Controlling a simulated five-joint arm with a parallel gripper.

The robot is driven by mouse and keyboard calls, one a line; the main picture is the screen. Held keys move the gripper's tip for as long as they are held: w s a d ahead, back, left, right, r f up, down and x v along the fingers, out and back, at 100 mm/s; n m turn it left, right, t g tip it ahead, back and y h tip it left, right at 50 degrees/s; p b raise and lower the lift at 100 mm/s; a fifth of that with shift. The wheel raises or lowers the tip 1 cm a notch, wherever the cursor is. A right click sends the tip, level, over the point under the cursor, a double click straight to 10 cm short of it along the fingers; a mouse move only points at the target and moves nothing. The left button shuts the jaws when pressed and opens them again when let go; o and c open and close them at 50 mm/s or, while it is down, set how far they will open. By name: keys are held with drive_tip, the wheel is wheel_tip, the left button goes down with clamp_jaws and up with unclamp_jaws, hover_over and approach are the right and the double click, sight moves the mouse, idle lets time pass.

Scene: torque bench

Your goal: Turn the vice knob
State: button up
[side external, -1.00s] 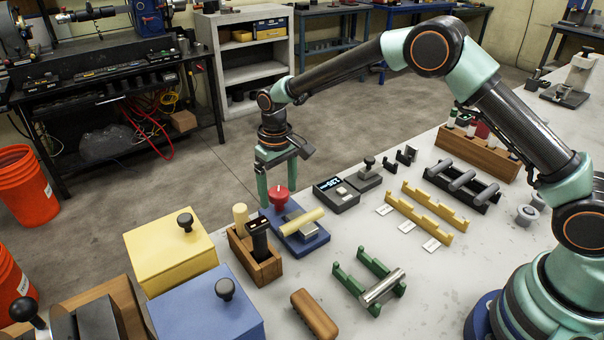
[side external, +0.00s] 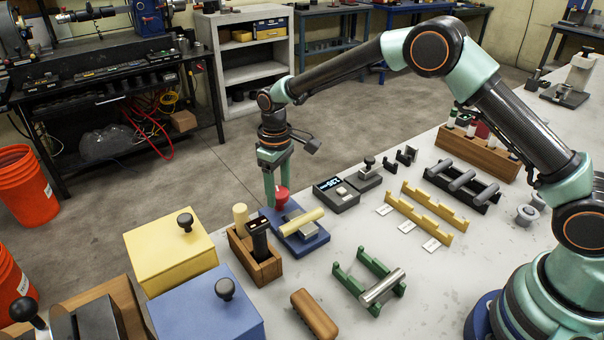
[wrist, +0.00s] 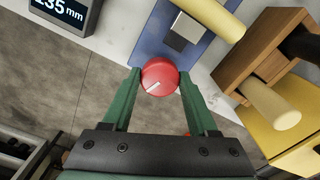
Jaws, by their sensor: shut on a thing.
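The red vice knob (side external: 282,195) sits at the back end of a small blue vice (side external: 304,243). My gripper (side external: 275,193) points down over it, with its green fingers around the knob. In the wrist view the knob (wrist: 160,77) lies between the two fingertips of my gripper (wrist: 160,82), which are shut on its sides. A white mark on the knob points down and left in that view. A yellow cylinder (side external: 303,221) lies across the vice, by its grey metal jaws (wrist: 188,27). The contact on the far side of the knob is partly hidden in the side view.
A wooden block (side external: 262,268) with upright handles stands left of the vice. A grey gauge with a display (side external: 336,196) stands to the right. Yellow (side external: 170,252) and blue (side external: 207,308) boxes stand at front left.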

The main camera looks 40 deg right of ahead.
sight(278, 191)
drive_tip(key=n, duration=0.5)
drive_tip(key=shift+r+n, duration=0.1)
drive_tip(key=shift+n, duration=0.2)
drive_tip(key=n, duration=0.5)
drive_tip(key=shift+n, duration=0.4)
drive_tip(key=o, duration=1.4)
wheel_tip(278, 191, up, 12)
drive_tip(key=shift+r, duration=0.1)
